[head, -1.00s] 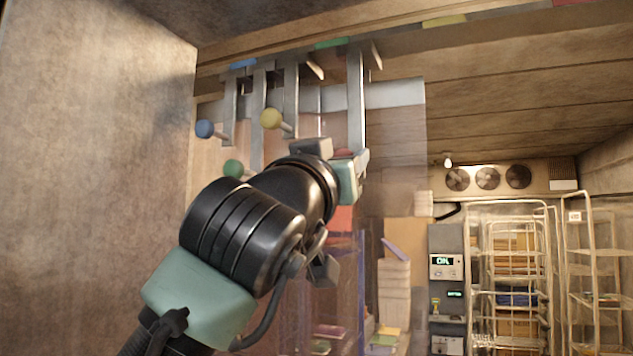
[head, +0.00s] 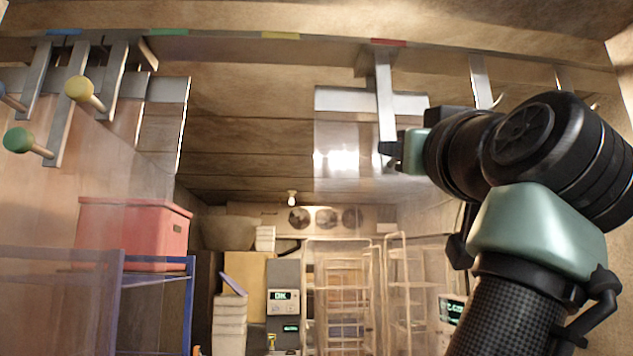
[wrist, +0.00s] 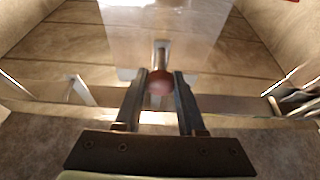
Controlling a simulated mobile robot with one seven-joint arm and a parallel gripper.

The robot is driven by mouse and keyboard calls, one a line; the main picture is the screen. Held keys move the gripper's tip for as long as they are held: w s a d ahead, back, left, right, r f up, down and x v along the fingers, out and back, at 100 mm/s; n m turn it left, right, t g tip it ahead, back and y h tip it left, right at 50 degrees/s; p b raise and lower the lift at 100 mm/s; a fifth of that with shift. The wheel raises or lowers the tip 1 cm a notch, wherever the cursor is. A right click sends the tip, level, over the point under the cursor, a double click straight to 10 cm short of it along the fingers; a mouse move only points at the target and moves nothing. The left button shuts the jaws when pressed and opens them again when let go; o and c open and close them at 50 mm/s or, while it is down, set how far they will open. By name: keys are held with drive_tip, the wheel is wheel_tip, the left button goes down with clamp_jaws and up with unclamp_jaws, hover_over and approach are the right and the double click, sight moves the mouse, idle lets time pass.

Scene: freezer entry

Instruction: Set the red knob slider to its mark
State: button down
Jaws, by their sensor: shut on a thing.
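The red knob (wrist: 160,82) shows between the two fingers of my gripper (wrist: 157,76) in the wrist view, and the gripper is shut on it. In the head view my gripper (head: 393,153) is at the lower end of the knob's metal hanger (head: 384,95) and hides the knob. The hanger drops from the overhead rail (head: 220,45). The red mark (head: 388,42) is on the rail, and the hanger's top is just below it, roughly in line. A clear curtain strip (head: 338,150) hangs with this hanger.
Blue (head: 10,97), yellow (head: 78,88) and green (head: 18,140) knobs hang on sliders at the left. Their marks (head: 168,31) lie along the rail. A red crate (head: 132,233) on a blue rack and wire trolleys (head: 340,290) stand beyond. A gap is open between the curtains.

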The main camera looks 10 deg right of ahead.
drive_tip(key=shift+d+f, duration=0.1)
drive_tip(key=shift+d, duration=0.8)
drive_tip(key=c, duration=0.5)
unclamp_jaws()
drive_tip(key=shift+w, duration=0.15)
drive_tip(key=shift+a, duration=0.1)
